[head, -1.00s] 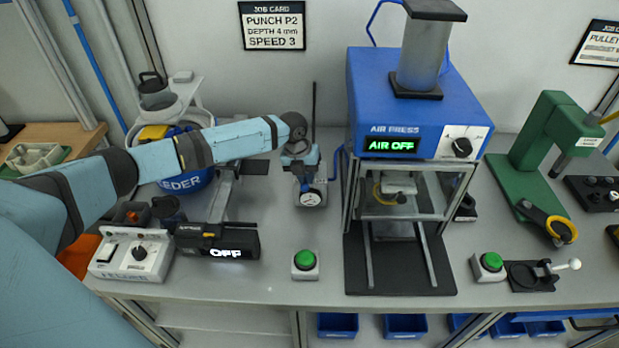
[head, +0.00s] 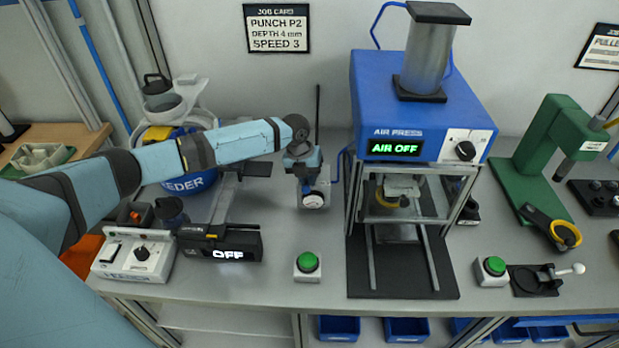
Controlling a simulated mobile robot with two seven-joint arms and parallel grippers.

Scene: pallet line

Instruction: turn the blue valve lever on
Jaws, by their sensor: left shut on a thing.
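The valve unit with a round white-faced gauge (head: 314,201) stands on the bench left of the air press. My left arm reaches in from the left, and its gripper (head: 305,180) points down onto this unit, just behind the gauge. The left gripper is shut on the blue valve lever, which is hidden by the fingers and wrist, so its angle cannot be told. The air press (head: 420,95) shows AIR OFF on its green display. My right gripper is not in view.
A green button (head: 307,262) stands in front of the valve. The feeder (head: 190,183) with its control box (head: 132,256) and a black unit reading OFF (head: 222,246) are to the left, under my arm. A green hand press (head: 548,140) stands at the right.

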